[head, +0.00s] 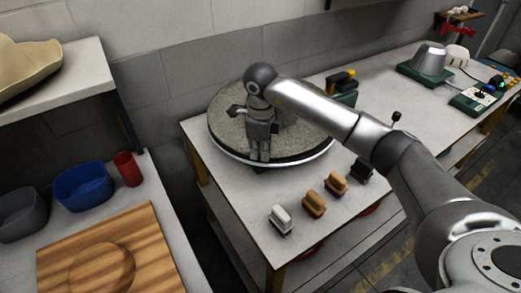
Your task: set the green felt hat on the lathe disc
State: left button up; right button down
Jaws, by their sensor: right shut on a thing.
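The lathe disc (228,138) is a large round plate with a speckled grey-olive top and a pale metal rim, on the white bench. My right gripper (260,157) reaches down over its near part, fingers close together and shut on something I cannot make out. Its fingertips are by the near rim; I cannot tell whether they touch the disc. I cannot pick out the green felt hat. My left gripper is not in view.
Several brushes (313,204) stand along the bench's front edge. A grey metal cone (429,58) on a green base stands far right. On the left are a wooden board (140,228), blue bin (84,186), red cup (128,168) and a cream hat (28,65) on a shelf.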

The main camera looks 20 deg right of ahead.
jog(key=c, duration=1.5)
grip_release()
jog(key=shift+s+f, duration=0.25)
jog(key=shift+f, duration=0.25)
jog(key=shift+w, duration=0.15)
